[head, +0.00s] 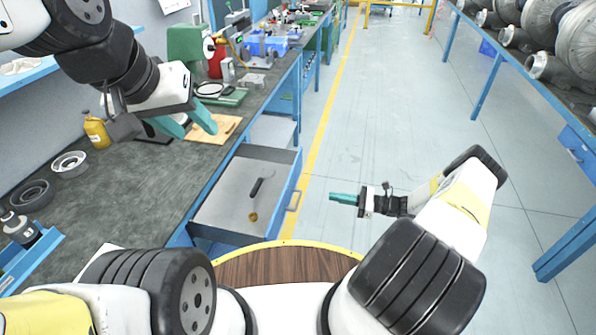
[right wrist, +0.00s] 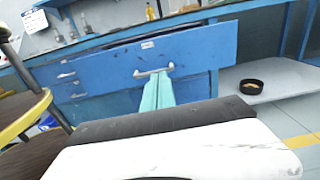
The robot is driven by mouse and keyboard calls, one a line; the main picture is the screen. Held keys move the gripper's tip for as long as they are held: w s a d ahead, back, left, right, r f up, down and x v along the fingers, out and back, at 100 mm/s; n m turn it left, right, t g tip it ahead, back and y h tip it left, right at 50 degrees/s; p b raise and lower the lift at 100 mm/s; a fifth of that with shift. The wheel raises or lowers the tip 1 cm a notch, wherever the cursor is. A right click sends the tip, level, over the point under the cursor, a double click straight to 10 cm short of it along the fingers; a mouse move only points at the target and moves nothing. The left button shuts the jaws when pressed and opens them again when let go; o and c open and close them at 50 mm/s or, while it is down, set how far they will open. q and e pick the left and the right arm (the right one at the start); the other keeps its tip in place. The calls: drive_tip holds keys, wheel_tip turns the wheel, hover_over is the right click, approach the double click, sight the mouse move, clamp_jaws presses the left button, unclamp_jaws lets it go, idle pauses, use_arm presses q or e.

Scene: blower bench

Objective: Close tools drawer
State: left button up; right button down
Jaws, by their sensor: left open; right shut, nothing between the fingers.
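The tools drawer (head: 222,202) stands pulled out from the blue bench in the head view. A black-handled tool and a small brass-coloured round piece lie in it. Its blue front (right wrist: 205,50) and light handle (right wrist: 153,72) face my right wrist camera. My right gripper (head: 332,197) has its teal fingers together and empty, to the right of the drawer front and apart from it in the head view. In the right wrist view its fingers (right wrist: 158,86) point at the handle; contact cannot be told. My left gripper (head: 200,124) is open above the bench, by a wooden board.
The bench top (head: 120,185) carries a yellow bottle (head: 96,132), metal rings (head: 69,164) and a green machine (head: 190,45). A round wooden top (head: 285,265) with a yellow edge is below the drawer. The floor (head: 370,130) to the right is clear.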

sight(290, 189)
drive_tip(key=x, duration=1.4)
drive_tip(key=shift+f, duration=0.15)
drive_tip(key=shift+a, duration=0.1)
